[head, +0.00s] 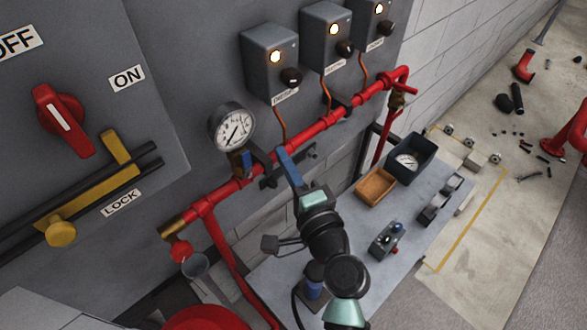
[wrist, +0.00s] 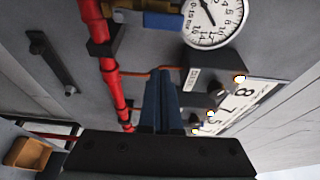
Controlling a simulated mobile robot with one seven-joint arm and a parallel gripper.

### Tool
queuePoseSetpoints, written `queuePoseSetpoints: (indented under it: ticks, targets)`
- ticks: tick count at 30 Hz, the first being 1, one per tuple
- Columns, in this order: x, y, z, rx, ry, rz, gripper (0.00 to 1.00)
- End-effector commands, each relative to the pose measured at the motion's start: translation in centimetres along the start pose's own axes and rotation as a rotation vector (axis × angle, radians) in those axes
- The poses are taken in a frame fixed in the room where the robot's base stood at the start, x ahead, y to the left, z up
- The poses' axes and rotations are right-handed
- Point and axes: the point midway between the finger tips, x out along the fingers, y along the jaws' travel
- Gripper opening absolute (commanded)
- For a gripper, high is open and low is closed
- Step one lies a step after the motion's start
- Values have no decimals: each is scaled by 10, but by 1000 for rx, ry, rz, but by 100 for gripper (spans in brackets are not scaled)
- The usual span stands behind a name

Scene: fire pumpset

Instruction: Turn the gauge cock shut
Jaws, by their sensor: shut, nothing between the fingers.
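The pressure gauge (head: 232,128) stands above the red pipe, and its white dial (wrist: 213,20) shows at the top of the wrist view. Below it is the gauge cock, with a brass body and a blue lever (head: 247,164). In the wrist view the blue lever (wrist: 164,20) lies along the line from pipe to gauge. My gripper (head: 284,153) is right of the cock in the head view, apart from the lever. Its blue fingers (wrist: 164,85) are together and empty, pointing toward the pipe and gauge area.
The red pipe (head: 310,131) runs along the grey cabinet wall, with dark brackets near my gripper. Grey lamp boxes (head: 270,62) hang above it. Below right, a bench (head: 346,232) holds a wooden tray (head: 375,187), a dark bin (head: 428,152) and a small control box (head: 387,241).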

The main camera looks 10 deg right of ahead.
Motion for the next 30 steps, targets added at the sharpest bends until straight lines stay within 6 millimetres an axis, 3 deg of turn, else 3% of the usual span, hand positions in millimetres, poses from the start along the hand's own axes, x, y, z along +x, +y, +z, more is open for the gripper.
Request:
queuePoseSetpoints:
  ticks: [5, 9, 13, 30]
  targets:
    - [33, -3, 1, 0, -2, 0, 0]
    - [21, -2, 25, 2, -4, 3, 0]
    - [17, -1, 34, 0, -2, 2, 0]
    - [18, 1, 38, -11, -1, -4, 0]
